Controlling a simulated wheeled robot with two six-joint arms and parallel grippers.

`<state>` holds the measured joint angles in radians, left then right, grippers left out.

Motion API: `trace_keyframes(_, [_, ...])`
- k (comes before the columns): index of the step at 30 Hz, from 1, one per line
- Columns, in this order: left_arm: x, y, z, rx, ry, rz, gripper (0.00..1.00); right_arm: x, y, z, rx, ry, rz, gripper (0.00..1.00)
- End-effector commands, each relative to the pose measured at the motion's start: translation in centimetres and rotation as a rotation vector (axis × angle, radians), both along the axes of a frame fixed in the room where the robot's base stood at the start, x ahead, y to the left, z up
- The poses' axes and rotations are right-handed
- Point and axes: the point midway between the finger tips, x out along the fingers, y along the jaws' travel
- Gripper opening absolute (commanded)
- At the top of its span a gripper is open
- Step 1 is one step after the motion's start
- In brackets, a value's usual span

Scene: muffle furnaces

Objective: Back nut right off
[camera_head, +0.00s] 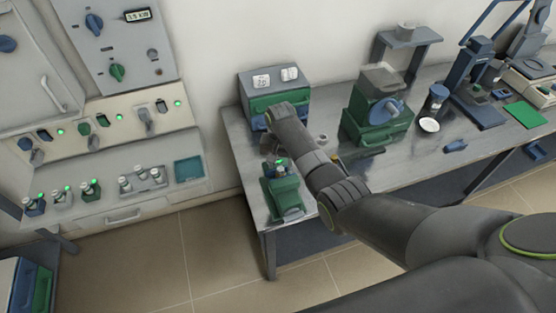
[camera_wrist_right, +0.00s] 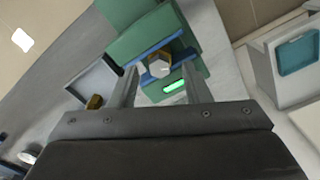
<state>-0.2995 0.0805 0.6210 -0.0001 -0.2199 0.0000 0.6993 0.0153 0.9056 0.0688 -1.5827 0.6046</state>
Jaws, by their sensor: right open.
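A small green vice-like fixture (camera_head: 285,198) stands at the near left end of the grey bench. In the right wrist view, the fixture (camera_wrist_right: 133,42) has blue jaws and a lit green strip. A hex nut (camera_wrist_right: 158,65), pale on top with brass-coloured sides, sits between its blue jaws. My right gripper (camera_wrist_right: 158,76) is open, its two fingers on either side of the nut in the picture. I cannot tell whether they touch it. In the head view my right arm hides part of the fixture and bench. My left gripper is not in view.
A brass-coloured piece (camera_wrist_right: 95,102) lies by a grey tray at left in the wrist view. A grey and green box (camera_head: 272,90) stands behind my right arm. A green machine (camera_head: 378,120) stands to its right. A panel with several small fittings (camera_head: 105,190) is at left.

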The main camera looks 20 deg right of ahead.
Motion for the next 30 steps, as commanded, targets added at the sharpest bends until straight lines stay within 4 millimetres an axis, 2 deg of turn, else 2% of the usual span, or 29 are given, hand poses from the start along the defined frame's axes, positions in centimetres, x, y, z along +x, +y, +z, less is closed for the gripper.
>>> trace_keyframes(1, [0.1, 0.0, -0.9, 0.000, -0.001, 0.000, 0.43, -0.1, 0.1, -1.1, 0.000, -0.001, 0.000, 0.44])
trace_keyframes(5, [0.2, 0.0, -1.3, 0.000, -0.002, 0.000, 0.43, -0.5, 0.1, -2.0, 0.000, -0.001, -0.002, 0.44])
trace_keyframes(16, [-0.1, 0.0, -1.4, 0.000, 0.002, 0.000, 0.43, -0.6, 0.2, -2.2, 0.000, -0.002, -0.003, 0.42])
trace_keyframes(26, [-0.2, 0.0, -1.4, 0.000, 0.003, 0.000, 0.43, -0.6, 0.2, -2.2, 0.000, -0.002, -0.003, 0.00])
trace_keyframes(30, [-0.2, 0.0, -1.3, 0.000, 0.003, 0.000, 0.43, -0.6, 0.1, -2.2, -0.001, -0.002, 0.001, 0.00])
